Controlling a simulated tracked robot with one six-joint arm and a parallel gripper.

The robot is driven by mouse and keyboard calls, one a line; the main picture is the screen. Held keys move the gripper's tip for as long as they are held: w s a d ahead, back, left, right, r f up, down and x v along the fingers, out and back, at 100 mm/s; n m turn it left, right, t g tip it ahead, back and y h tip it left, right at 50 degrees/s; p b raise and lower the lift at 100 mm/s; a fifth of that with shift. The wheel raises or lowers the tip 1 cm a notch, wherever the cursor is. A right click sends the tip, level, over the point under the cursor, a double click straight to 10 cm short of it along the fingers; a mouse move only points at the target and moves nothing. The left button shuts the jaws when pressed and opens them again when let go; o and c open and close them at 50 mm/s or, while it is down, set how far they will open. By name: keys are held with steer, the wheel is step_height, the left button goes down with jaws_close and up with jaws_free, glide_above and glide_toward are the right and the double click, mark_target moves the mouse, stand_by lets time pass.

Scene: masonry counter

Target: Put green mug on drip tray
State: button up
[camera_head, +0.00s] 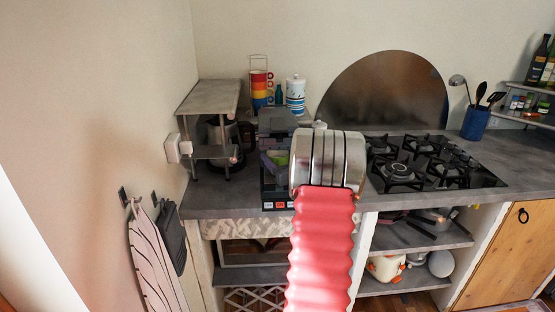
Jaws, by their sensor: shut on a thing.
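The green mug (277,158) shows as a small green patch at the front of a dark coffee machine (276,122), just left of my silver wrist. My gripper (283,157) is at the mug and shut on it. My wrist and red arm hide most of the fingers and part of the mug. The drip tray (275,190) is the dark lower part of the machine, partly covered by my wrist. I cannot tell whether the mug touches the tray.
A small metal shelf (209,96) with a dark kettle (217,133) stands left of the machine. Stacked coloured cups (259,88) and a striped canister (295,94) stand behind it. A gas hob (430,163) lies to the right on the grey counter (225,205).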

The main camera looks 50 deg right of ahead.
steer(key=shift+s+f, duration=0.1)
steer(key=shift+f, duration=0.15)
steer(key=shift+f, duration=0.1)
steer(key=o, duration=1.2)
steer(key=shift+s+a, duration=0.15)
steer(key=shift+s, duration=0.25)
steer(key=v, duration=1.1)
steer(key=shift+a, duration=0.1)
